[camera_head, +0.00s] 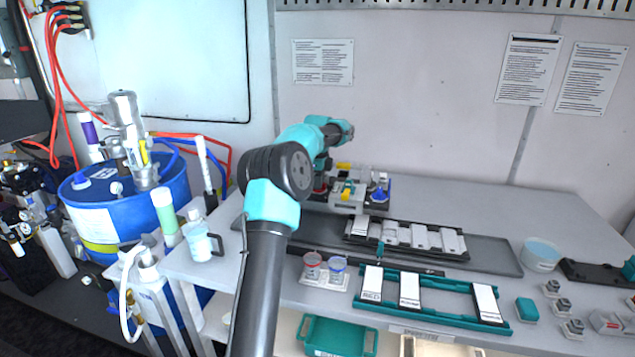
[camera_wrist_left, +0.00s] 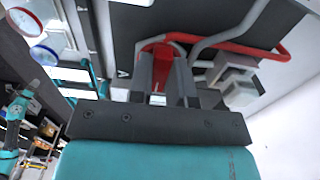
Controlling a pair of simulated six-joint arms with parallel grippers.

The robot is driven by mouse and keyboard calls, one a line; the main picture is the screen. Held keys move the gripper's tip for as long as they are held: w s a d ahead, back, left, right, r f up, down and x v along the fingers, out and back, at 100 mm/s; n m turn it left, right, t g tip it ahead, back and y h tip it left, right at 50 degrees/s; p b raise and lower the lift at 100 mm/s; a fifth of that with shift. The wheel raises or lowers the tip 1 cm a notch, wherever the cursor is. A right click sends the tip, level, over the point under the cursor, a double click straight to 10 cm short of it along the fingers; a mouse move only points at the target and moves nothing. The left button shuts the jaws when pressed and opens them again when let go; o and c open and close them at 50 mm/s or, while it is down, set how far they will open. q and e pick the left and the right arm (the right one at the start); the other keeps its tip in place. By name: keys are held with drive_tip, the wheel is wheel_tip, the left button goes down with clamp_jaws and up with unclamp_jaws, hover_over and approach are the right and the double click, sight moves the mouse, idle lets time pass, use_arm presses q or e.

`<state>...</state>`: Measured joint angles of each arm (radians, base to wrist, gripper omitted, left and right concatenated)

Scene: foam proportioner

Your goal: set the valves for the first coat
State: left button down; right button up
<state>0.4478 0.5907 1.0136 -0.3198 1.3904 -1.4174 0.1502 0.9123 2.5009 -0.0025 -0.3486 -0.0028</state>
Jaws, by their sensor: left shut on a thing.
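The valve block (camera_head: 347,199) stands on the bench behind my left arm. The handle's exact angle cannot be told. My right gripper is not in view.
A dark tray with white panels (camera_head: 405,237) lies in front of the valve block. Red and blue cups (camera_head: 325,268) and a teal rack (camera_head: 430,298) stand nearer. A blue drum (camera_head: 125,205) is at left. The bench's back right is clear.

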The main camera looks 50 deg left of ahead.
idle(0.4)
use_arm(q)
drive_tip(key=c, duration=1.1)
unclamp_jaws()
drive_tip(key=shift+o, duration=0.2)
